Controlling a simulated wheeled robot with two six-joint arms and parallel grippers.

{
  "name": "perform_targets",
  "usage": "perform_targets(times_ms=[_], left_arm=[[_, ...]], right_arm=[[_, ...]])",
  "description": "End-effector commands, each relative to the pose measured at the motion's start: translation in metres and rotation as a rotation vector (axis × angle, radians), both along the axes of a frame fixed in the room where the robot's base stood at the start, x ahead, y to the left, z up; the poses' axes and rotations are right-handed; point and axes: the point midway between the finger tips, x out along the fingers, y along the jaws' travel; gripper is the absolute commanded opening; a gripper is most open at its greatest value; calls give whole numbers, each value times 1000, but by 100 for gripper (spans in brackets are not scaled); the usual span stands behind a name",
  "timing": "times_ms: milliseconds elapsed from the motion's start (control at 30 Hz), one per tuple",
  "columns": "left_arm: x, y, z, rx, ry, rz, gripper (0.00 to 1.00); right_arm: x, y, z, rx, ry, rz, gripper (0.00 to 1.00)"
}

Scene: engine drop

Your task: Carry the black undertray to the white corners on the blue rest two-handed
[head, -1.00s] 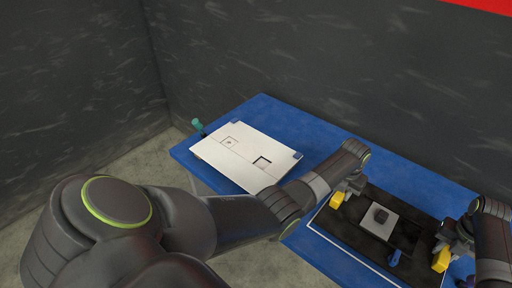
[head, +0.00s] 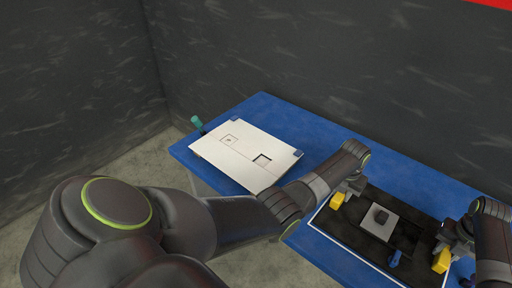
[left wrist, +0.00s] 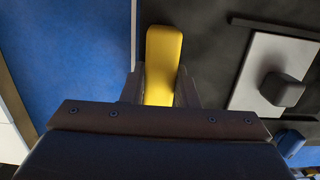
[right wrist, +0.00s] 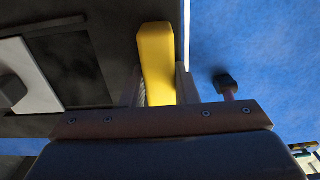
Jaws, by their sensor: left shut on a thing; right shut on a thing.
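The black undertray (head: 350,232) lies over the right part of the blue rest (head: 262,108) in the head view. A white line runs along its near edge. It has a yellow handle at each side. My left gripper (head: 341,194) is shut on the left yellow handle (left wrist: 163,60), seen close in the left wrist view. My right gripper (head: 446,252) is shut on the right yellow handle (right wrist: 158,60) in the right wrist view. I cannot tell whether the tray touches the rest. The fingertips are partly hidden behind the handles.
A white panel (head: 225,160) with two square marks lies on the left part of the blue surface. A teal-handled tool (head: 197,122) stands at its far left corner. A grey plate with a dark knob (head: 380,215) and a blue piece (head: 394,257) sit within the tray. Dark walls stand behind.

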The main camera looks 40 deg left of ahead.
Motion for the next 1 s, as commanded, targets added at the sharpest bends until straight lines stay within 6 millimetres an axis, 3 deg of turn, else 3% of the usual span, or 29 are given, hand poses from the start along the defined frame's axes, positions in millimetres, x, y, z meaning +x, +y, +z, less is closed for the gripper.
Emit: perform_targets(times_ms=[367,400,600,767,800,1000], left_arm=[[1,-1,1,-1,-4,-1,0],[1,-1,1,-1,-4,-1,28],[0,0,-1,0,-2,-1,53],[0,0,-1,0,0,-1,53],[-3,0,-6,0,8,1,53],[-2,0,-4,0,6,0,53]], right_arm=[[1,0,1,0,-3,1,0],[1,0,0,0,-3,1,0],[1,1,0,1,-2,1,0],[1,1,-1,1,-2,2,0],[-2,0,-5,0,6,1,30],[-1,0,-4,0,4,1,53]])
